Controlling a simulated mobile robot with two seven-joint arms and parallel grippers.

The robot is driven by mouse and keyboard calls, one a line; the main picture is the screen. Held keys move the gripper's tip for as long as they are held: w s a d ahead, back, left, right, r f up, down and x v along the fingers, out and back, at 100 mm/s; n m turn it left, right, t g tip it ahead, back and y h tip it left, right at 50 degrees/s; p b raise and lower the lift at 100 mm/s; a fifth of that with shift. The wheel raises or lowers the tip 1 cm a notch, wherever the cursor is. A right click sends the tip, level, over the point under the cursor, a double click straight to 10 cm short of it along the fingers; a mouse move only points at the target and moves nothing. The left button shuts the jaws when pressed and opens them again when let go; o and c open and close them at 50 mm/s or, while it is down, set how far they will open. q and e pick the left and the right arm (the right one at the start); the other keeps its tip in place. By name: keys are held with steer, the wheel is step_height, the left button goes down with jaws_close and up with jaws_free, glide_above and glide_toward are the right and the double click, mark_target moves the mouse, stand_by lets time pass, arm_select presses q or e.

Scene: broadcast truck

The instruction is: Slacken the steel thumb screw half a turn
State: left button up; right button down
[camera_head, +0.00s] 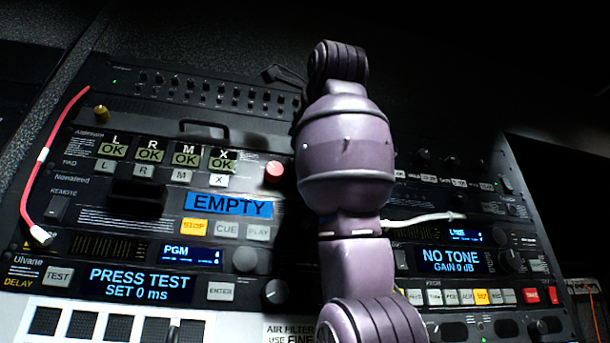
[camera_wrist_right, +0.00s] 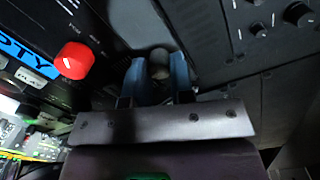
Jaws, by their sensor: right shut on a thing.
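The steel thumb screw (camera_wrist_right: 160,58) shows in the right wrist view as a rounded grey head between the blue fingers of my right gripper (camera_wrist_right: 160,75). The fingers are shut on it from both sides. It sits at the dark rack panel, right of the red knob (camera_wrist_right: 73,60). In the head view my purple right arm (camera_head: 345,150) rises through the middle and hides the screw and the gripper. How far the screw is turned cannot be made out. My left gripper is not in view.
A brass-coloured knob (camera_head: 101,113) stands at the rack's upper left. A red cable (camera_head: 50,150) hangs at the left edge and a white cable (camera_head: 425,219) lies right of my arm. Lit displays and buttons, such as the EMPTY display (camera_head: 229,204), surround the arm.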

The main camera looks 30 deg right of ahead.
steer(key=shift+w+a+n+g+h+b, duration=0.1)
steer(key=shift+n+h+b, duration=0.2)
steer(key=shift+n, duration=5.15)
steer(key=shift+a+n+g+h+b, duration=0.15)
steer(key=shift+n+b, duration=0.2)
steer(key=shift+n, duration=5.05)
steer(key=shift+w+d+n+g+h+b, duration=0.1)
steer(key=shift+n+h+b, duration=0.2)
steer(key=shift+n, duration=5.15)
steer(key=c, duration=1)
jaws_free()
steer(key=shift+s, duration=0.1)
